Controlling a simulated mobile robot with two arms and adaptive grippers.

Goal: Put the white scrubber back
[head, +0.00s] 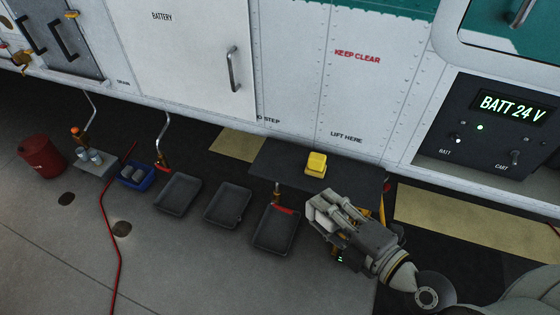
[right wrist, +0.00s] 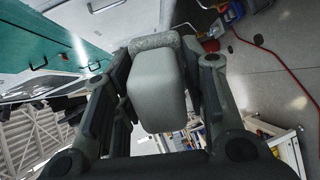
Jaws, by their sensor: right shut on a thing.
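The white scrubber (right wrist: 158,92), a pale block with a rough grey layer at one end, sits between the fingers of my right gripper (right wrist: 160,85) in the right wrist view. The fingers press on its two sides. In the head view my right gripper (head: 322,207) hangs just right of the rightmost dark tray and in front of the dark step. My left gripper is not in view.
A yellow block (head: 316,164) lies on the dark step (head: 268,160). Three dark trays (head: 228,204) stand in a row on the floor. Left of them are a blue bin (head: 136,178), a grey box (head: 93,167) and a red bucket (head: 42,154). A red hose (head: 108,215) crosses the floor.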

